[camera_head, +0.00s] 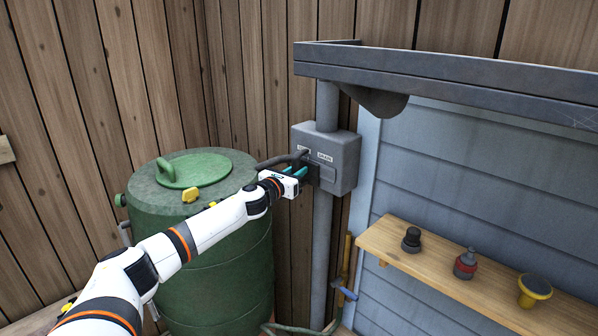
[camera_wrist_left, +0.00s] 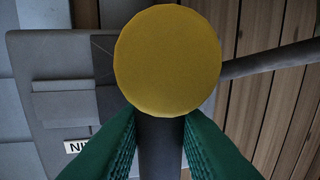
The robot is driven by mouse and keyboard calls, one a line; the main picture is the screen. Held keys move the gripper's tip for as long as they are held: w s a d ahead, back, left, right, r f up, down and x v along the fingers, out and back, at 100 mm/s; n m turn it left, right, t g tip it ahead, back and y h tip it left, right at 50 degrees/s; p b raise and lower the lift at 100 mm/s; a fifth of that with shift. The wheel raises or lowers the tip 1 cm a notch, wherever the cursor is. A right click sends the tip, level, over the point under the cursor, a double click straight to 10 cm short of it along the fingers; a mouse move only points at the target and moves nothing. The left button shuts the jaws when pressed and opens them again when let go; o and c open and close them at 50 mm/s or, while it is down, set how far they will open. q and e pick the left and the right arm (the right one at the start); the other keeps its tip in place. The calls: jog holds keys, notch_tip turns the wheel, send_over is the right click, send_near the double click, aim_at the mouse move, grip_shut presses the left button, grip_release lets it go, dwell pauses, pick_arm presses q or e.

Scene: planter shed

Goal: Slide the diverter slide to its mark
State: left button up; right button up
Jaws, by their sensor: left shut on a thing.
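The grey diverter box (camera_head: 342,158) is fixed on the downpipe, with a label reading DRAIN (camera_head: 325,157) on its front and a second, partly hidden label to the left. My left gripper (camera_head: 300,173) reaches its left front side. In the left wrist view, a round yellow knob (camera_wrist_left: 167,60) fills the space at the green fingertips of the gripper (camera_wrist_left: 160,118). The gripper is shut on this knob, which I take to be the diverter slide's. The box (camera_wrist_left: 60,105) lies behind it to the left. The slide's body and its mark are hidden or unclear. My right gripper is out of view.
A green barrel (camera_head: 205,255) stands left of the box, with a dark hose (camera_head: 275,161) running between them. A grey gutter (camera_head: 450,75) hangs above. A wooden shelf (camera_head: 440,268) at right holds a black knob-like part, a red-banded one and a yellow one.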

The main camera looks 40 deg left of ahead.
pick_arm(q)
jog(key=shift+s+d+p, duration=0.15)
jog(key=shift+d+p, duration=0.25)
jog(key=shift+d, duration=1.1)
jog(key=shift+s+d+p, duration=0.1)
jog(key=shift+d+p, duration=0.25)
jog(key=shift+d, duration=1.15)
jog(key=o, duration=1.1)
jog(key=shift+c, duration=0.2)
jog(key=shift+a, duration=0.1)
jog(key=shift+c, duration=0.4)
jog(key=s+b, duration=0.1)
jog(key=s, duration=0.6)
jog(key=shift+d, duration=0.4)
